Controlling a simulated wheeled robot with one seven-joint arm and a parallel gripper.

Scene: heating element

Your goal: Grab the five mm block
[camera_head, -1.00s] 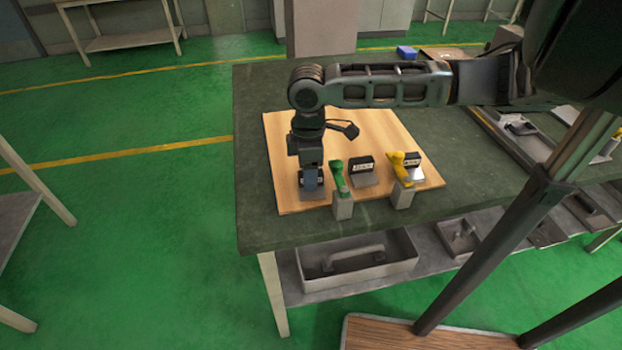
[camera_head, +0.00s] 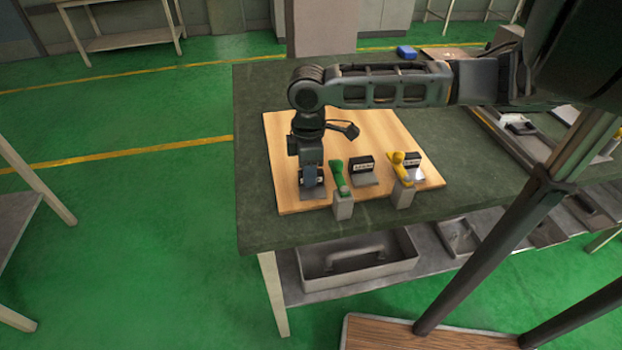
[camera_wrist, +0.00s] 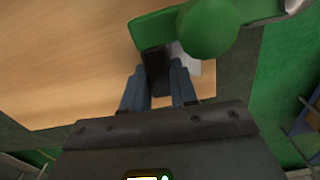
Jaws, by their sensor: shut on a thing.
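My gripper (camera_head: 312,185) points down over the left front part of the wooden board (camera_head: 285,150). In the wrist view, its two blue-grey fingers (camera_wrist: 158,88) are closed on the sides of a dark block (camera_wrist: 155,68). The fingers hide much of this block, and I cannot read a size on it. A grey plate (camera_head: 312,194) lies below the gripper. Two more dark blocks with white labels stand to the right: one in the middle (camera_head: 362,164) and one at the right (camera_head: 413,160). Their labels are too small to read.
A green-topped piece on a grey base (camera_head: 338,175) stands close to the right of my gripper; its green top (camera_wrist: 208,32) is large in the wrist view. A similar yellow piece (camera_head: 400,165) stands farther right. The board's back part is clear.

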